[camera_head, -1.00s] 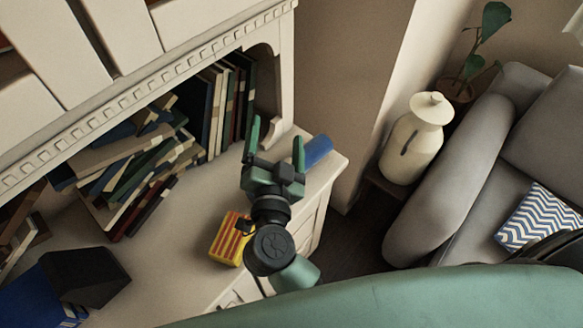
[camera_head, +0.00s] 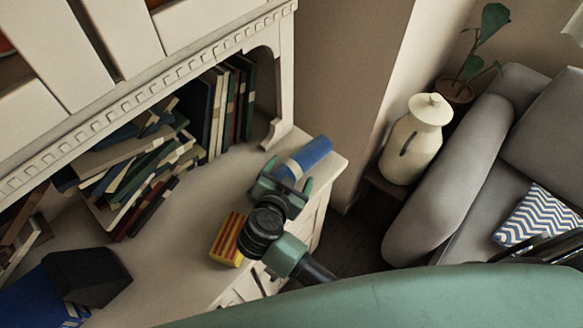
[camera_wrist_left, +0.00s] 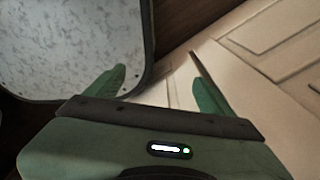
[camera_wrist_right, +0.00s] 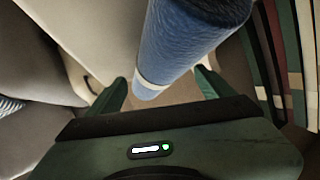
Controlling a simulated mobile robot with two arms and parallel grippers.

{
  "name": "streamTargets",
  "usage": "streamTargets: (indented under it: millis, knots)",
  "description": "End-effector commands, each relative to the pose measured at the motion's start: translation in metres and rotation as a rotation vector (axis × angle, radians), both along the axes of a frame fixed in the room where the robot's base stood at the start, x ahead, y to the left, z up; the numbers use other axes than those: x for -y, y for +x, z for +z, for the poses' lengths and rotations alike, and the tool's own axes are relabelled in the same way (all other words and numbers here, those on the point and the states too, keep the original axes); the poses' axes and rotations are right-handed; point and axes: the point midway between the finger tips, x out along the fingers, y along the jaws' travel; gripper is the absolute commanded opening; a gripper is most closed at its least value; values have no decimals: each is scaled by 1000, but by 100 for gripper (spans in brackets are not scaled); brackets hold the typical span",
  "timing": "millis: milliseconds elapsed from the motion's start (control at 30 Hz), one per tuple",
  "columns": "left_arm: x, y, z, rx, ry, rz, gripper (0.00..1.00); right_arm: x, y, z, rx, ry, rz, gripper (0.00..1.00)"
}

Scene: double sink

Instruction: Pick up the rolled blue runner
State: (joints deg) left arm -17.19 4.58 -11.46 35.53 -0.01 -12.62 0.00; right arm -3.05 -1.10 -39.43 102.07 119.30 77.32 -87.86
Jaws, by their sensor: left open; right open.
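The rolled blue runner (camera_head: 309,155) lies on the right end of the cabinet top, with a pale band around it. In the right wrist view the runner (camera_wrist_right: 190,40) runs from the top edge down to between the fingers, its near end close to them. My right gripper (camera_head: 287,187) is open over the near end of the runner; in its wrist view the fingers (camera_wrist_right: 160,92) stand on either side of the roll, and I cannot tell if they touch it. My left gripper (camera_wrist_left: 158,88) is open and empty, facing light panelled wood; it is not seen in the head view.
A yellow and red striped box (camera_head: 228,240) stands just left of my right gripper. Several books (camera_head: 140,165) lean and stand under the shelf. A black box (camera_head: 88,277) is at front left. A cream jug (camera_head: 415,137) and grey sofa (camera_head: 450,190) are right of the cabinet.

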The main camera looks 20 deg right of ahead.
Motion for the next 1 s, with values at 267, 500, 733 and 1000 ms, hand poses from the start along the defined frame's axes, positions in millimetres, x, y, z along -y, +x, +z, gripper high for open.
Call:
streamTargets:
  millis: [267, 500, 733, 1000]
  knots:
    - [0, 0, 0, 0, 0, 0, 83, 4, 6, -4, -1, 1, 0, 82]
    - [0, 0, 0, 0, 0, 0, 83, 4, 6, -4, -1, 1, 0, 29]
    - [1, 0, 0, 1, -1, 0, 83, 4, 6, -4, -1, -1, 0, 6]
    - [1, 1, 1, 1, -1, 0, 83, 4, 5, -4, -2, -2, -1, 5]
